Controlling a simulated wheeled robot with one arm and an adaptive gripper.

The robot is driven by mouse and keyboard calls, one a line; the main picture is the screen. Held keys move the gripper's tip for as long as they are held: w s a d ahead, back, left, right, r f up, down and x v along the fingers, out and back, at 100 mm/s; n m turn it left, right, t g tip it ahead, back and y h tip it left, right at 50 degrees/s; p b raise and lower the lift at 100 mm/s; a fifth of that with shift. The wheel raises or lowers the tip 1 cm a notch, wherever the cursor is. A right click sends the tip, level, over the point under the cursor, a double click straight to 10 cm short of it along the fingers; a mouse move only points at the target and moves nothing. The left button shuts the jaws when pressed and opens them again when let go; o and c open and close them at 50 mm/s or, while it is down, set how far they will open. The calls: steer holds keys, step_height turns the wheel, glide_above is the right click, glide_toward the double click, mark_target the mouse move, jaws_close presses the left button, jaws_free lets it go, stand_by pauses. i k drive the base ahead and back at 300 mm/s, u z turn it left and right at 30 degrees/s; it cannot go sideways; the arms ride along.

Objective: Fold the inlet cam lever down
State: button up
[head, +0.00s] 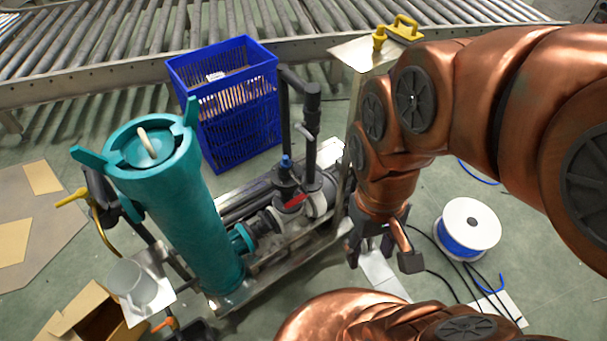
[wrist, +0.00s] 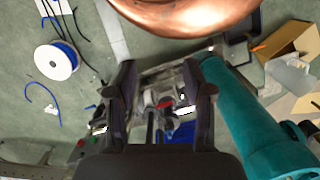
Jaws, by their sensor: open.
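A pump skid (head: 262,276) carries a teal filter housing (head: 180,215) joined by grey pipe fittings. A small red lever (head: 295,201) lies on the fittings near a blue-topped stem (head: 286,162). The red lever also shows in the wrist view (wrist: 165,103), between my fingers in the picture. I cannot tell whether it is the inlet cam lever, or its exact angle. My gripper (head: 382,256) is open and empty, pointing down to the right of the skid and apart from the fittings. Its two fingers also show in the wrist view (wrist: 160,85).
A blue crate (head: 243,142) stands behind the skid, before a roller conveyor (head: 120,45). A metal post with a yellow handle (head: 402,30) rises close behind my arm. A cable spool (head: 467,229) and loose cables lie at right. An open carton (head: 95,320) sits at front left.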

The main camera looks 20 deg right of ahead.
mark_target(293, 176)
steer(key=z, duration=1.15)
steer(key=k, duration=1)
steer(key=u, duration=1.4)
steer(key=i, duration=0.5)
